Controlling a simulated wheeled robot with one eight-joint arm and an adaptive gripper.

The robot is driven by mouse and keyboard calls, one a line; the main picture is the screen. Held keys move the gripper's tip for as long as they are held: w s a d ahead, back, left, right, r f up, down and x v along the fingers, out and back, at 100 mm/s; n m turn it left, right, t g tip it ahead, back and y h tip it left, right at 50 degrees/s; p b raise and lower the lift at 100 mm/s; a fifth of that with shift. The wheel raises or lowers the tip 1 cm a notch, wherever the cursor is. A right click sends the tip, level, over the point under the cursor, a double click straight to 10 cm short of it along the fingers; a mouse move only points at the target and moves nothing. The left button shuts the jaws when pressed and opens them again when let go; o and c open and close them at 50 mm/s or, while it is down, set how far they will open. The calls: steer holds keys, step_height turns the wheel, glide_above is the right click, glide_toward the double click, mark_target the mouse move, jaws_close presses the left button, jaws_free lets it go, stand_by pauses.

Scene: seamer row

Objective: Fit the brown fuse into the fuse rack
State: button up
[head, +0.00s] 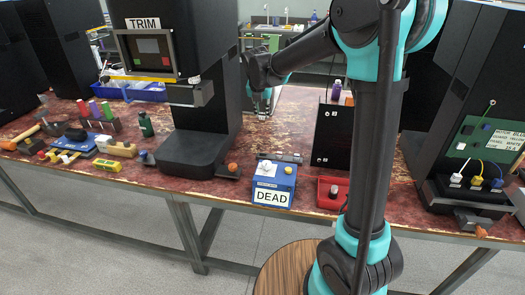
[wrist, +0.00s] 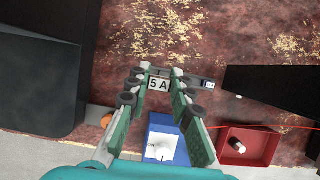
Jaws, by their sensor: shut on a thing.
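My gripper (head: 262,112) points down above the bench, between the TRIM machine and the black panel. In the wrist view its fingers (wrist: 158,92) are closed in on a small piece with a white face marked "5 A" (wrist: 158,84). I take this piece for the fuse; its brown colour does not show and most of its body is hidden. A narrow grey bar (head: 280,157), apparently the fuse rack, lies behind the blue box. In the wrist view the bar (wrist: 195,79) runs behind the fingertips; I cannot tell whether the held piece touches it.
The blue box marked DEAD (head: 272,184) stands at the bench's front edge. A red tray (head: 325,201) with a pale-topped piece sits right of it. The black TRIM machine (head: 193,150) stands left, the upright black panel (head: 332,135) right. Worn red bench top lies bare behind the rack.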

step_height(320, 180, down, 18)
steer(key=shift+s+f, duration=0.1)
steer(key=o, duration=0.8)
steer(key=shift+o, duration=0.2)
steer(key=v, duration=1.2)
